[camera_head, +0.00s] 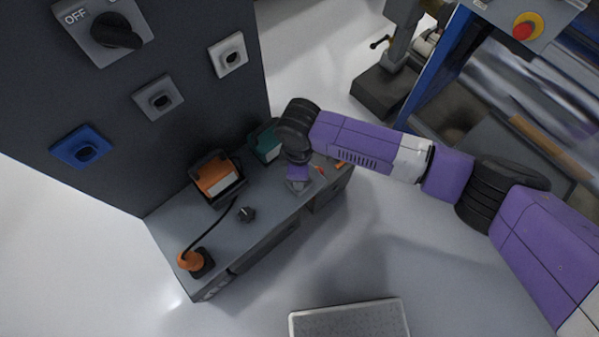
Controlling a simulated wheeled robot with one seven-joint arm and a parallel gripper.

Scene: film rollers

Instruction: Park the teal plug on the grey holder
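The grey holder (158,97) is a square socket plate on the dark wall panel, between a blue and a white one. A teal-cased unit (266,143) stands on the bench against the panel, partly hidden by my arm. I cannot make out a separate teal plug; it may be behind my arm or gripper. My gripper (297,187) points down over the right part of the bench, right of and nearer than the teal unit. Its fingers are too small and hidden to tell whether they are open or hold anything.
A blue holder (81,146), a white holder (228,54) and an OFF switch (115,33) are on the panel. An orange unit (217,178) is cabled to an orange plug (190,260) on the bench (225,240).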

